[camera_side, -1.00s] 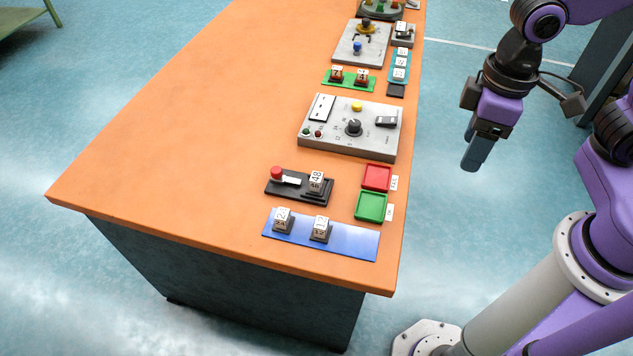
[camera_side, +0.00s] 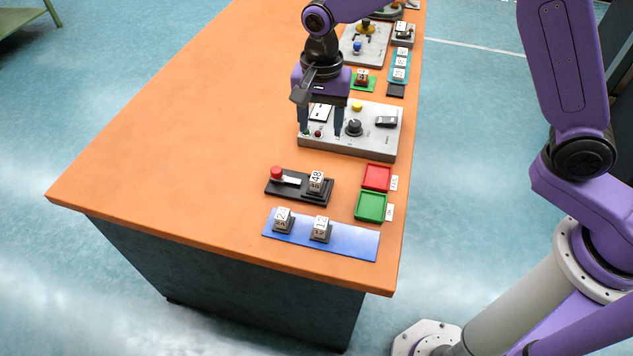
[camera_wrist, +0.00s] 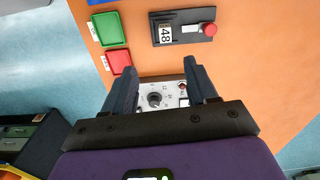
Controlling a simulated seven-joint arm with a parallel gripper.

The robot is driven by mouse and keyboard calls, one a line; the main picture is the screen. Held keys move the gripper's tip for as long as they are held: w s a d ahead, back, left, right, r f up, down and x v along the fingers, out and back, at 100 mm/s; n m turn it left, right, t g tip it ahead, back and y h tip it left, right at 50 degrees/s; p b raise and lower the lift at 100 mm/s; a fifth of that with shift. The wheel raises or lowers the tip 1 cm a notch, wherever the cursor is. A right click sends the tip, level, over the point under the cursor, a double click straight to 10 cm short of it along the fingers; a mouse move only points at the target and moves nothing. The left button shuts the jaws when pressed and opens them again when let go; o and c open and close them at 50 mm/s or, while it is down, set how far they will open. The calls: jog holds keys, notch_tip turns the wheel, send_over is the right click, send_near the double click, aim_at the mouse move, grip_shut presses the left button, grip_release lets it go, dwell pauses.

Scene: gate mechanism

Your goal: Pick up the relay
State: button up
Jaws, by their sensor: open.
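A white-topped block marked 48 (camera_side: 316,181), likely the relay, sits upright on the right end of a black fixture (camera_side: 300,197) with a red button (camera_side: 277,173). The block shows in the wrist view (camera_wrist: 166,34) at the top. Two similar numbered blocks, left (camera_side: 283,219) and right (camera_side: 320,228), stand on a blue mat (camera_side: 352,246). My gripper (camera_side: 321,134) points down above the grey control panel, farther back than the black fixture. In the wrist view my gripper (camera_wrist: 162,62) has its fingers apart with nothing between them.
The grey panel (camera_side: 375,147) carries a dial, switch and yellow button. A red tray (camera_side: 377,178) and a green tray (camera_side: 371,206) lie near the right table edge. More blocks and fixtures stand behind, partly hidden by my arm. The orange table's left side is clear.

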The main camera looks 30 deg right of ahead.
jog(key=w, duration=0.1)
send_over(317, 176)
jog(key=shift+m, duration=0.4)
jog(key=f, duration=1.2)
jog(key=shift+s+a+f, duration=0.1)
jog(key=shift+s+f, duration=0.1)
jog(key=shift+w+f, duration=0.15)
jog(key=shift+f, duration=2.65)
jog(key=c, duration=1.1)
